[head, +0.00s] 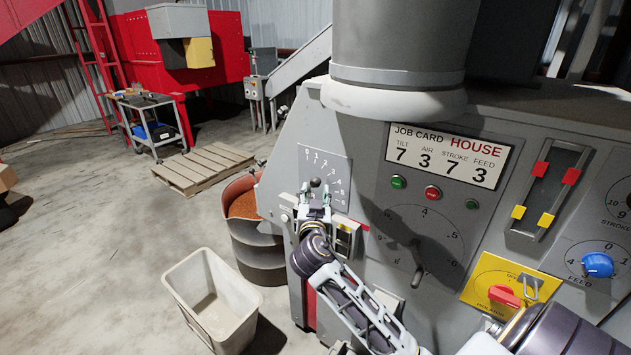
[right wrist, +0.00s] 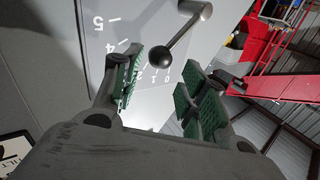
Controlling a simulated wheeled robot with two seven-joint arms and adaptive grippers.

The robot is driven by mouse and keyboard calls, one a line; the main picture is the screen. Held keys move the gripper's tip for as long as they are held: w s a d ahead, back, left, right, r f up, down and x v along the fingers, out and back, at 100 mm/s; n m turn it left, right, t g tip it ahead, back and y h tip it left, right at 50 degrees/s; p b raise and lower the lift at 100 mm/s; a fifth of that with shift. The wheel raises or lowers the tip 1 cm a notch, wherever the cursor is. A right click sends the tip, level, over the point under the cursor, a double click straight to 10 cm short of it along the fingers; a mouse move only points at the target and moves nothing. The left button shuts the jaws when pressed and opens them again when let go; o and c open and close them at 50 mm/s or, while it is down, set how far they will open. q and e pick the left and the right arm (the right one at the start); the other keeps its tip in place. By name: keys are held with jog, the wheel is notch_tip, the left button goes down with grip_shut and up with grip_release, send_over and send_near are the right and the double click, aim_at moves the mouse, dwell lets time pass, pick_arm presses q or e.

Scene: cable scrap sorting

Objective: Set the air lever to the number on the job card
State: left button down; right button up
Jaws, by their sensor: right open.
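The job card (head: 448,155) on the grey panel reads tilt 7, air 3, stroke 7, feed 3. The air lever (head: 316,183) has a dark ball knob and stands in front of a numbered scale plate. In the right wrist view the lever's ball (right wrist: 160,55) lies just beyond my fingertips, with scale numbers behind it. I cannot tell exactly which number it points at. My right gripper (head: 315,207) is open just below the knob; its green-padded fingers (right wrist: 158,92) are spread with nothing between them. My left gripper is not in view.
A large dial with a lever (head: 417,265), green and red buttons, sliders (head: 545,190), a blue feed knob (head: 597,265) and a red isolator (head: 504,296) share the panel. A beige bin (head: 211,300) and rusty drum (head: 255,245) stand left. Open floor lies beyond, with a pallet (head: 203,167).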

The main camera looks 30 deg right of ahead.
aim_at(315, 185)
jog(key=shift+p+x, duration=0.8)
jog(key=shift+x, duration=2.85)
jog(key=shift+c, duration=0.2)
grip_shut()
